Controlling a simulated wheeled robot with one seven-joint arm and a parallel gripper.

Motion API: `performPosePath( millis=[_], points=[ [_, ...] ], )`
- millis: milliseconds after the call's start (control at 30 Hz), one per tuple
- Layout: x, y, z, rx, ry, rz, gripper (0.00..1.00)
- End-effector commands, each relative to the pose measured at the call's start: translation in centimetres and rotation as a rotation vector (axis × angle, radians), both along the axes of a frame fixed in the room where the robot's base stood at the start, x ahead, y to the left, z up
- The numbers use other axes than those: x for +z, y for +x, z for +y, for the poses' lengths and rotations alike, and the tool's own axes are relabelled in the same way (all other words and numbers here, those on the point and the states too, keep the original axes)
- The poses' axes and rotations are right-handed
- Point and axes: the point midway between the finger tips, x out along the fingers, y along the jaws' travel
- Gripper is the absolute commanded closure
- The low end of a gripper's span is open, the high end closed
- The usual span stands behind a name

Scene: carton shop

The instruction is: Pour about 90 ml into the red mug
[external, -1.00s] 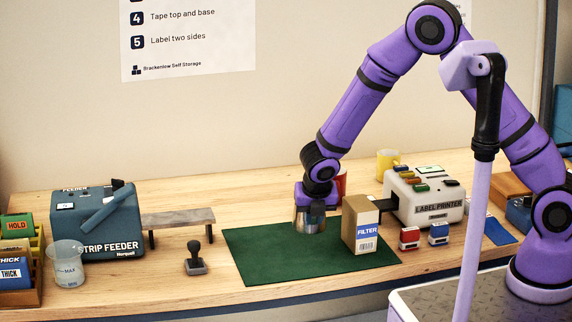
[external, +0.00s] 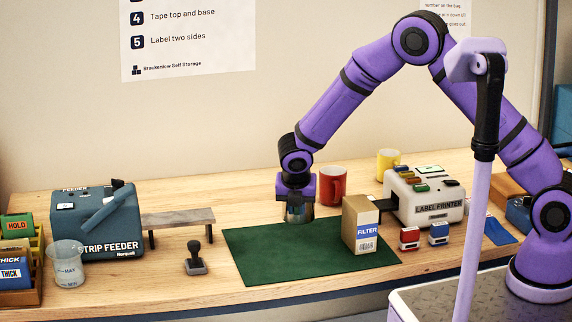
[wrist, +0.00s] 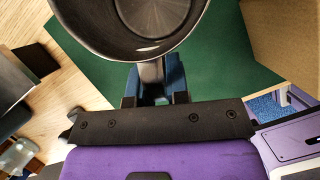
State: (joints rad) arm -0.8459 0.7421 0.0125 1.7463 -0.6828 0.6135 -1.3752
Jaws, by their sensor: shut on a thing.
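The red mug (external: 333,186) stands upright on the table behind the green mat, just right of my gripper in the external view. My gripper (external: 297,203) points down over the back part of the mat. It is shut on a metal pitcher (external: 300,214), which also shows in the wrist view (wrist: 160,47) with the jaws (wrist: 153,85) closed on its handle. The pitcher looks roughly upright. I see its grey inside wall and bottom from above, and I cannot tell how much liquid it holds. The inside of the mug is hidden.
The filter box (external: 361,226) stands on the right part of the green mat (external: 285,262). A yellow mug (external: 388,160) and the label printer (external: 425,198) are farther right. The strip feeder (external: 97,224), a measuring beaker (external: 67,264) and a stamp (external: 195,260) stand left. The mat's front is clear.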

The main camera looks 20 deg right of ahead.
Motion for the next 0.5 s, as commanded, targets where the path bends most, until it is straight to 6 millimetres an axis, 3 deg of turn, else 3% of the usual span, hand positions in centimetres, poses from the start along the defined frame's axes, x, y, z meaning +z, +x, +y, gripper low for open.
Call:
performPosePath(
  millis=[200, 500],
  points=[
    [-0.3, 5.1, 1.5, -0.161, 0.001, 0.000, 1.00],
    [-0.7, 10.9, 2.7, -0.375, 0.000, -0.001, 1.00]
  ],
)
